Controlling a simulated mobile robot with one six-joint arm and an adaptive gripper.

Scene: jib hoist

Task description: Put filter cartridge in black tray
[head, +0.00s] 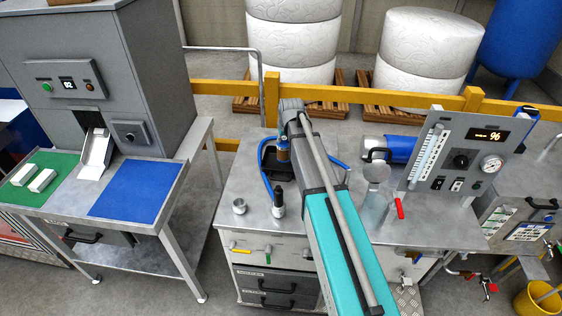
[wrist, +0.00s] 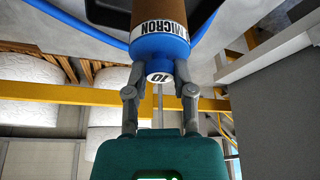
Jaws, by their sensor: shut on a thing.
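The filter cartridge is brown with a blue end cap and a "10 MICRON" label; it fills the top middle of the wrist view (wrist: 160,48). My gripper (wrist: 160,92) is shut on its blue cap end, one finger on each side. In the head view the brown cartridge (head: 283,153) hangs roughly upright below my wrist. The black tray (head: 265,153) lies on the metal bench right behind and around it in the picture. Dark parts of the tray (wrist: 205,15) show beside the cartridge in the wrist view. I cannot tell whether the cartridge touches the tray floor.
A blue hose (head: 267,183) curves around the tray. A dark bottle-like part (head: 279,204) and a small metal cup (head: 239,206) stand in front. A gauge panel (head: 455,155) and a blue cylinder (head: 400,148) stand to the right. My arm hides the bench middle.

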